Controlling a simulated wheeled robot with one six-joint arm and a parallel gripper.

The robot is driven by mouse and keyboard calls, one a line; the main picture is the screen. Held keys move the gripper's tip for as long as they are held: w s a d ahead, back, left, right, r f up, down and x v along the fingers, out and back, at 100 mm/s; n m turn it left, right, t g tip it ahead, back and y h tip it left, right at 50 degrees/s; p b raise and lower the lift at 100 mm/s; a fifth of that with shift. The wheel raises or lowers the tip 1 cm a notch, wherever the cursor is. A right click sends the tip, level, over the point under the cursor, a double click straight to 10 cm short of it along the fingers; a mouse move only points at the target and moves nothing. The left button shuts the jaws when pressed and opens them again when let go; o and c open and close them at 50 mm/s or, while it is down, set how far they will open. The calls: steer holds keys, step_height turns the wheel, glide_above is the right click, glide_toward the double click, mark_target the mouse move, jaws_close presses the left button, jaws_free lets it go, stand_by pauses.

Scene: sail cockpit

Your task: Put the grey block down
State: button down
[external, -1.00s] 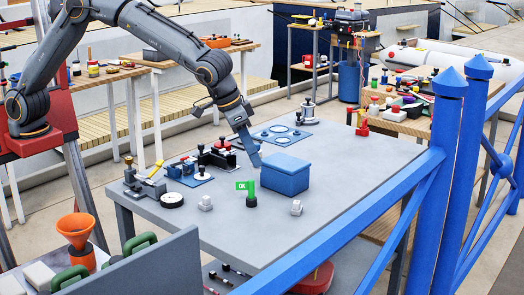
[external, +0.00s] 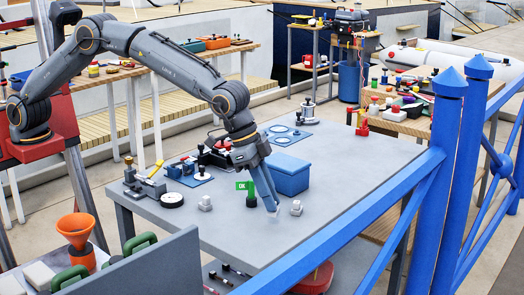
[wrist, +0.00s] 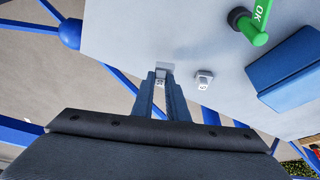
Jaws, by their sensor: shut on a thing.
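My gripper (external: 273,208) is shut on the grey block (wrist: 162,70), which shows between the fingertips in the wrist view (wrist: 160,84). In the external view the gripper points down, low over the front part of the grey table (external: 330,165), and the block is hard to make out. I cannot tell whether the block touches the table top. A similar small pale block (wrist: 204,78) stands apart, right of the fingers in the wrist view.
A blue box (external: 288,176) stands behind the gripper, and a green OK flag (external: 245,186) to its left. Small pale blocks stand to the left (external: 205,203) and right (external: 296,207). A blue railing (external: 350,215) runs past the table's right side. Bare table lies in front.

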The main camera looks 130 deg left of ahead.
steer(key=shift+f+p, duration=0.4)
steer(key=shift+f, duration=1.45)
steer(key=shift+f, duration=0.15)
steer(key=c, duration=1.7)
jaws_free()
steer(key=shift+c, duration=0.2)
steer(key=shift+s+r, duration=0.1)
steer(key=shift+r, duration=0.4)
steer(key=b+v, duration=0.2)
steer(key=v, duration=0.9)
steer(key=shift+s, duration=0.25)
